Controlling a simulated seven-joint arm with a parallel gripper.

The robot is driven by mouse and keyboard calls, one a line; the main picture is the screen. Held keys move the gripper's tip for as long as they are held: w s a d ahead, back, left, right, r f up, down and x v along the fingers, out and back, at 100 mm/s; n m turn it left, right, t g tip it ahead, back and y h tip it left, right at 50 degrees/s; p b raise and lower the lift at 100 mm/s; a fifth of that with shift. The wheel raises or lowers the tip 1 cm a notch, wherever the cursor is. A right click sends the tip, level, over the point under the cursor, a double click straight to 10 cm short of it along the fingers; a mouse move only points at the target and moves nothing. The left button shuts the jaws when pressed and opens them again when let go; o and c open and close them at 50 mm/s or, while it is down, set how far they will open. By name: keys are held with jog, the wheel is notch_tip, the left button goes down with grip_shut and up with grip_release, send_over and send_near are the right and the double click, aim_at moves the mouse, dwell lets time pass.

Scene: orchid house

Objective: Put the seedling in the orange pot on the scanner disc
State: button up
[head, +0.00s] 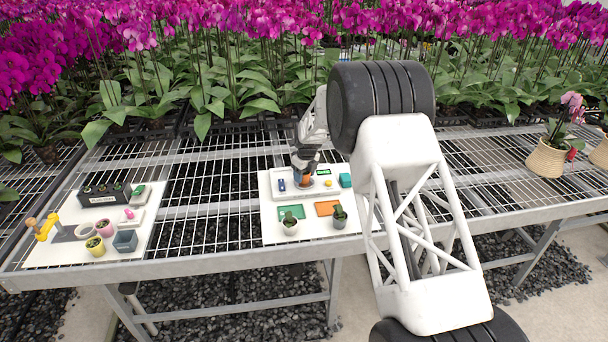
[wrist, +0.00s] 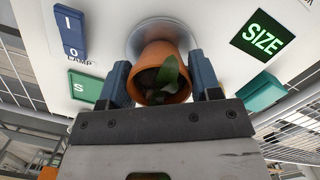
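The orange pot (wrist: 165,60) holds a green-leaved seedling (wrist: 167,73) and sits between the two blue fingers of my gripper (wrist: 160,85). The fingers appear to press on both sides of the pot. The silver scanner disc (wrist: 135,38) shows behind the pot's base in the wrist view. I cannot tell whether the base touches the disc or hangs just over it. In the head view my gripper (head: 304,176) points down at the white panel (head: 270,232), and the orange pot (head: 306,182) shows only in part there.
A SIZE display (wrist: 262,36), a blue lamp switch (wrist: 70,32) and a teal block (wrist: 262,92) surround the disc. The left board (head: 60,254) carries several pots and a black tray (head: 100,198).

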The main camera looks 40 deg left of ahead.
jog(key=o, duration=0.4)
jog(key=shift+r, duration=0.1)
notch_tip(320, 180, up, 12)
jog(key=d, duration=0.1)
jog(key=shift+d, duration=0.2)
dwell(0.4)
jog(key=shift+s, duration=0.1)
dwell(0.4)
jog(key=shift+d, duration=0.1)
dwell(0.3)
